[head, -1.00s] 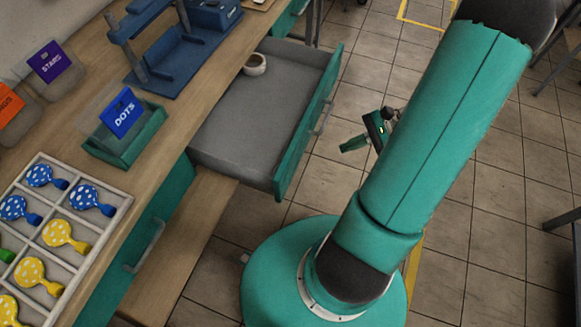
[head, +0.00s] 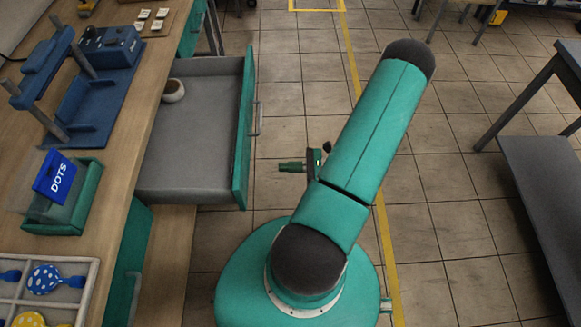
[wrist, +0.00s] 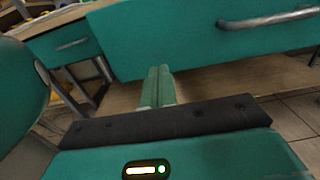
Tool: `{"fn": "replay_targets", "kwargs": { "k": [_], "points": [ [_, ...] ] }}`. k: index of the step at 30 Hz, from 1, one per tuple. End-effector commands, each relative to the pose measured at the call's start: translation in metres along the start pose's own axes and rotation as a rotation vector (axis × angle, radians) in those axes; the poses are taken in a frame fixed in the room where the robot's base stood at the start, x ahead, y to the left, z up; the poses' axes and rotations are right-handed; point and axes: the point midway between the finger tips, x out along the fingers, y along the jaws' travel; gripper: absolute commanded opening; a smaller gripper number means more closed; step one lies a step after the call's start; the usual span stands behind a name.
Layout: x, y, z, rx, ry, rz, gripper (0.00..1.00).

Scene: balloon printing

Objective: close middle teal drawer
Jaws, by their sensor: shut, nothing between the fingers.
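The middle teal drawer (head: 244,130) is pulled far out from the workbench in the head view. Its grey inside (head: 197,130) holds a small white and brown round item (head: 174,90) near the back left. Its teal front fills the top of the wrist view (wrist: 200,35), with a metal handle (wrist: 268,19) at upper right. My gripper (head: 281,167) is to the right of the drawer front, apart from it in the head view. In the wrist view my gripper's fingers (wrist: 157,85) are together and empty, pointing toward the lower part of the drawer front.
On the bench are a blue press frame (head: 75,100), a teal DOTS box (head: 65,210) and a balloon tray (head: 50,268). Another teal drawer with a handle (wrist: 71,45) shows at upper left in the wrist view. Tiled floor right of my arm is clear up to a grey table (head: 545,190).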

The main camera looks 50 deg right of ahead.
Motion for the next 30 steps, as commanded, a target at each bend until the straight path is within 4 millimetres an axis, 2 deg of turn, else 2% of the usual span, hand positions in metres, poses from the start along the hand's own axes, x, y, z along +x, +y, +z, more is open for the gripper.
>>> {"fn": "replay_targets", "kwargs": {
  "k": [1,9,15,19,30],
  "points": [
    [0.012,0.001,0.000,0.001,-0.001,0.003,0.00],
    [0.067,0.003,0.000,0.001,-0.001,0.006,0.00],
    [0.093,0.004,0.000,0.001,0.001,0.006,0.00],
    [0.099,0.004,0.000,0.000,0.001,0.004,0.00],
    [0.100,0.004,0.000,0.000,0.002,0.004,0.00]
  ]
}}
